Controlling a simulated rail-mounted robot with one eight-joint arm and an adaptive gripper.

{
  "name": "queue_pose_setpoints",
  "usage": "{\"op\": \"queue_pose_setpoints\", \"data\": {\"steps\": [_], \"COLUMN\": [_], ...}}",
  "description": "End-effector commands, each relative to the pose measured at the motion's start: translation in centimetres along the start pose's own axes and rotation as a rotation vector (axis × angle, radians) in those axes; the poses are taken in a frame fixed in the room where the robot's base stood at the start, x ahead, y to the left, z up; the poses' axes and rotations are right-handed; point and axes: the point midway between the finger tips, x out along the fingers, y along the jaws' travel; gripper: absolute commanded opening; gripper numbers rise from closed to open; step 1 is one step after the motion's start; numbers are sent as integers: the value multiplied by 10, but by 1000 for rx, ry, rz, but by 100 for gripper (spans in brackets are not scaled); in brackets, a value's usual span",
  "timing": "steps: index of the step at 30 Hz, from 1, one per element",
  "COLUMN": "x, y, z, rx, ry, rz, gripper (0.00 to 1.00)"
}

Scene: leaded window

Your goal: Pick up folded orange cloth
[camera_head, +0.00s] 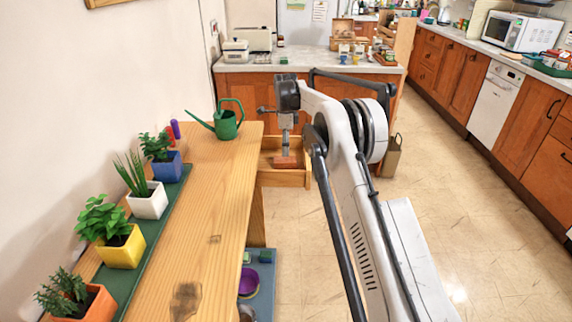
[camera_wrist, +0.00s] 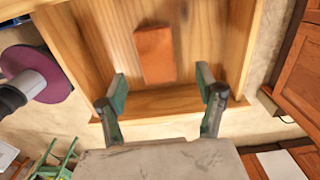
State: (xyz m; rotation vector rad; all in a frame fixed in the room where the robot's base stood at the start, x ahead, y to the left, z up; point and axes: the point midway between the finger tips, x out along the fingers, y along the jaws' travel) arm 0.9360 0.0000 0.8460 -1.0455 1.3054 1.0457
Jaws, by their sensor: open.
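The folded orange cloth (camera_wrist: 156,54) lies flat on the bottom of an open wooden drawer (camera_wrist: 180,102). In the head view the cloth (camera_head: 285,162) shows as a small orange-brown patch in the drawer (camera_head: 292,180), below my gripper (camera_head: 287,150). In the wrist view my gripper (camera_wrist: 161,98) is open and empty. Its two fingers stand apart, one to each side of the cloth's near end, not touching it in the picture. How high the fingertips are above the cloth I cannot tell.
The drawer sticks out from a wooden table (camera_head: 215,210) bearing a green watering can (camera_head: 226,122) and several potted plants. The drawer's walls surround the cloth. Open floor (camera_head: 440,210) lies to the right.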

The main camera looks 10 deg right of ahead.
Motion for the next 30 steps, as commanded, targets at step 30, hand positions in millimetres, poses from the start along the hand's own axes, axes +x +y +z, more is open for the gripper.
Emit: {"op": "queue_pose_setpoints", "data": {"steps": [30], "x": [70], "y": [5], "z": [0], "rx": [-1], "ry": [0], "rz": [0], "gripper": [60]}}
